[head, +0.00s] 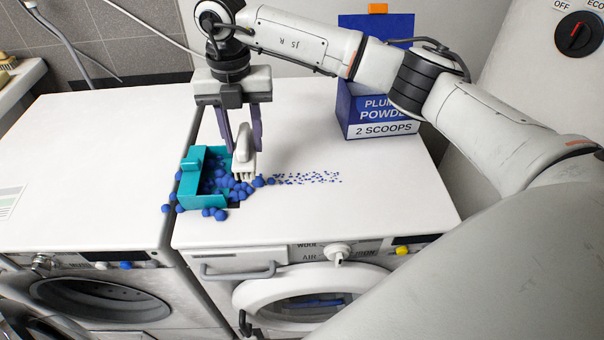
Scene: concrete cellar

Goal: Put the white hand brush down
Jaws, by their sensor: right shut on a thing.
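The white hand brush (243,152) stands upright, bristles down, at the right side of a teal dustpan (186,192) on the right washing machine's top. My right gripper (243,137) comes down from above and is shut on the brush's handle. The bristles are among blue balls (243,188) at the dustpan's right edge; I cannot tell whether they touch the top. Several blue balls lie in and around the dustpan. My left gripper does not show.
A trail of small blue grains (310,178) runs right from the dustpan. A blue powder box (380,117) stands at the back right. The front right of the white top (370,210) is clear. Another white machine (85,165) stands at the left.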

